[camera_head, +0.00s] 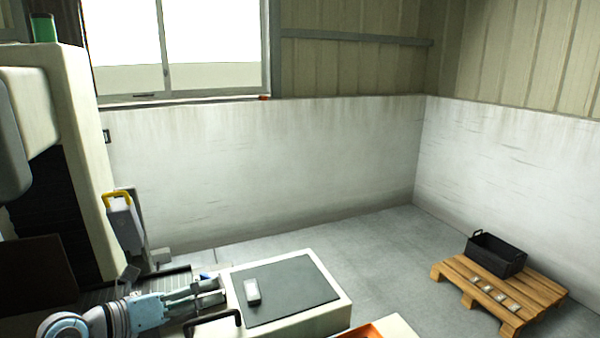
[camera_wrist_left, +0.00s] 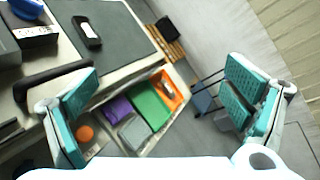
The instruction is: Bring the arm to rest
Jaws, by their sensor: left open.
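My left arm (camera_head: 147,311) comes in low from the left in the head view. Its gripper (camera_head: 218,291) is just left of the dark mat on the pale cabinet top, apart from the small grey-white block (camera_head: 252,292) lying there. In the left wrist view the two teal-padded fingers of the gripper (camera_wrist_left: 163,85) stand wide apart with nothing between them. The block also shows in the wrist view (camera_wrist_left: 87,32), beyond the left finger. My right gripper shows in neither view.
The dark mat (camera_head: 290,277) is mostly bare. A dark handle (camera_wrist_left: 45,82) stands by the cabinet edge. Below is an open drawer with green (camera_wrist_left: 152,104), purple (camera_wrist_left: 117,108) and orange compartments. A pallet (camera_head: 535,288) with a black crate (camera_head: 496,254) stands at right; floor between is clear.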

